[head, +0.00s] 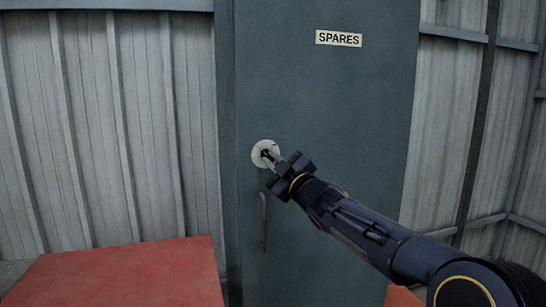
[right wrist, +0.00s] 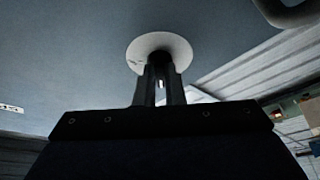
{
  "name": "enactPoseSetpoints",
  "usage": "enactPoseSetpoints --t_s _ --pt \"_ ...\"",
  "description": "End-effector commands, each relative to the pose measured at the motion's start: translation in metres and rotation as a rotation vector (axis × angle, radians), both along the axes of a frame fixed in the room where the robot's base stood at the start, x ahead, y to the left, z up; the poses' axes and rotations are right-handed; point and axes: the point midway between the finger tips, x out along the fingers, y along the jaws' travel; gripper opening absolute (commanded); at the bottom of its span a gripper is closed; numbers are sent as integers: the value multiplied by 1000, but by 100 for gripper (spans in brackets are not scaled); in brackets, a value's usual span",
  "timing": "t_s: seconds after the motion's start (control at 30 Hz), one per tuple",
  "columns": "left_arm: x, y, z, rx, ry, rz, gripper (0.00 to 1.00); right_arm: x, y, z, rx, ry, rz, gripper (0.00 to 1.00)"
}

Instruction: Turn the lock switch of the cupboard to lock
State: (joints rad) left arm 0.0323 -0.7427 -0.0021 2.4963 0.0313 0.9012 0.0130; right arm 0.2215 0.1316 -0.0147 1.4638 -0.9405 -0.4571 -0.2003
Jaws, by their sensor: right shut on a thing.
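The cupboard (head: 335,110) is a tall blue-grey door with a SPARES label (head: 338,38) near its top. The lock switch shows as a round pale plate (head: 258,147) at the door's left side, above the door handle (head: 263,222). My right gripper (head: 270,158) is at the plate, its fingers shut on the switch's knob. In the right wrist view the fingers (right wrist: 160,82) reach up to the lower part of the pale plate (right wrist: 172,44). The knob is mostly hidden between the fingers, so its turn cannot be read. My left gripper is not in view.
A red surface (head: 120,275) lies at the lower left, in front of the corrugated wall (head: 100,130). An orange-red thing (head: 400,296) shows partly behind my right arm at the bottom. The door face around the lock is clear except for the handle below.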

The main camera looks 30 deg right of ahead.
Motion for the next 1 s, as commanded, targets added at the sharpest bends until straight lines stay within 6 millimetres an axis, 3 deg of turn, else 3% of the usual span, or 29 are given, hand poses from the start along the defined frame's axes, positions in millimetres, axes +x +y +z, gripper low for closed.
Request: enactPoseSetpoints --t_s 0.5,0.53,0.67,1.0 --pt "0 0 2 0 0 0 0 0 0 0 -19 3 0 0" --pt "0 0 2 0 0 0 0 0 0 0 -18 3 0 13" --pt "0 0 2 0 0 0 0 0 0 0 -17 3 0 30" --pt "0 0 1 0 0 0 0 -4 0 -1 -17 2 0 31"
